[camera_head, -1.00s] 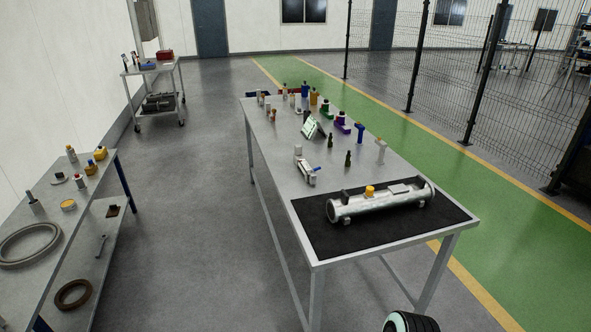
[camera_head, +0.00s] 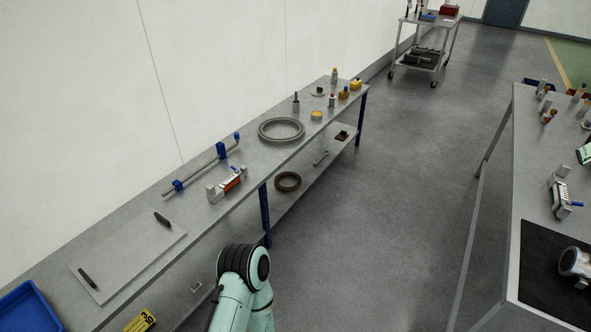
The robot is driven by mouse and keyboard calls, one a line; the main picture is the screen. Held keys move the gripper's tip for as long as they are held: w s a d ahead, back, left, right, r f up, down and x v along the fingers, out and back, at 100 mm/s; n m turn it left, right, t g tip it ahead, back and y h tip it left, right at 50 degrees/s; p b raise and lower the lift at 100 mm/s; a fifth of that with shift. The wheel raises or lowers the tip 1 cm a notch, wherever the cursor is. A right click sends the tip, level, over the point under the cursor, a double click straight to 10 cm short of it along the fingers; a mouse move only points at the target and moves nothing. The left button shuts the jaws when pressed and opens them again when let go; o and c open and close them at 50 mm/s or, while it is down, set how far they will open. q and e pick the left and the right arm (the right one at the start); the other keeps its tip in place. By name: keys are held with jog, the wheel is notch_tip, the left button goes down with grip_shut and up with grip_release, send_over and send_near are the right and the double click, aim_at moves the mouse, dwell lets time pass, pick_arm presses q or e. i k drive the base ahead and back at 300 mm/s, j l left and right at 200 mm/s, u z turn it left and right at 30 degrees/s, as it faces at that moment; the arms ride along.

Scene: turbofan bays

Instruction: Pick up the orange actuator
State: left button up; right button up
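The orange actuator (camera_head: 232,184) lies on the top of the long grey bench (camera_head: 262,158) along the wall. It has a grey body with an orange and white middle section. It lies between a blue and silver clamp bar (camera_head: 205,165) and the front edge of the bench. Nothing is touching it from above. A mint-green and black part of my own arm shows at the bottom middle, in front of the bench. Neither of my grippers is in view, so I cannot see their fingers.
A large grey ring (camera_head: 281,130) and several small bottles stand farther along the bench. A white board (camera_head: 128,262) and blue bin (camera_head: 30,310) are nearer. A similar device (camera_head: 561,194) lies on the right-hand table. The floor between is clear.

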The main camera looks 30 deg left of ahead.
aim_at(214, 195)
jog(key=u, duration=2.35)
jog(key=i+l+u, duration=0.15)
jog(key=u, duration=0.2)
jog(key=l+u, duration=0.4)
jog(key=i+l+u, duration=0.15)
jog(key=u, duration=0.2)
jog(key=l+u, duration=0.5)
jog(key=l, duration=1.15)
jog(key=k+l+u, duration=0.1)
jog(key=l, duration=0.4)
